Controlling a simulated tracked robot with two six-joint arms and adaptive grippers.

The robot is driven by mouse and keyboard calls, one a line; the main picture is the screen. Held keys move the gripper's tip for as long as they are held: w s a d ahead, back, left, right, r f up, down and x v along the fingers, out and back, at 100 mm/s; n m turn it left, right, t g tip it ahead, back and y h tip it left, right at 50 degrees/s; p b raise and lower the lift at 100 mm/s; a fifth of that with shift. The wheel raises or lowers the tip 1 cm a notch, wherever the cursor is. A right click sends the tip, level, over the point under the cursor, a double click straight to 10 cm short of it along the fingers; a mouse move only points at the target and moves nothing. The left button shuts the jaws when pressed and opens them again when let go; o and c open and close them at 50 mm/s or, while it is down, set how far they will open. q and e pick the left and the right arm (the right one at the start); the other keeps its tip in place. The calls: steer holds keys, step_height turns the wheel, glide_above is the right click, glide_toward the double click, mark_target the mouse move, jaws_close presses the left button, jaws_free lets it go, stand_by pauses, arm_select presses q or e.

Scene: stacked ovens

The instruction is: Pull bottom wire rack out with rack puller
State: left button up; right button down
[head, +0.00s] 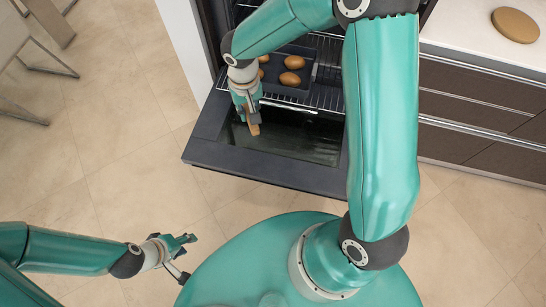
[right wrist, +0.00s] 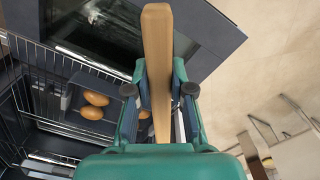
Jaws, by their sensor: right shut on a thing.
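My right gripper (head: 248,108) is shut on the wooden rack puller (head: 253,130), above the lowered oven door. In the right wrist view the puller (right wrist: 157,50) is a flat, light wooden stick between the fingers, pointing away from the palm. The wire rack (head: 326,97) is in the oven opening, right of the gripper; its bars also show at the left of the right wrist view (right wrist: 52,125). I see no contact between puller and rack. My left gripper (head: 186,256) is open and empty, at lower left over the floor.
A dark baking tray (head: 312,70) with several brown, egg-shaped items (head: 289,79) sits on the rack. The oven door (head: 255,165) is folded down in front. A counter with drawers (head: 480,100) stands at right, with a round wooden board (head: 515,25). The floor at left is mostly clear.

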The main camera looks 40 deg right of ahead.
steer(key=s+d+f+m+b, duration=0.1)
steer(key=s+f+m+b, duration=0.25)
steer(key=f+b, duration=0.4)
steer(key=s+d+f+m+b, duration=0.2)
steer(key=s+f+m+b, duration=0.15)
steer(key=f+b, duration=0.35)
arm_select(q)
step_height(320, 180, down, 15)
steer(key=p, duration=0.2)
steer(key=shift+f, duration=0.15)
arm_select(e)
steer(key=s+a+r, duration=0.3)
steer(key=s+a, duration=0.1)
steer(key=a, duration=0.1)
steer(key=shift+s+a, duration=0.3)
steer(key=shift+a, duration=0.1)
steer(key=shift+r, duration=0.1)
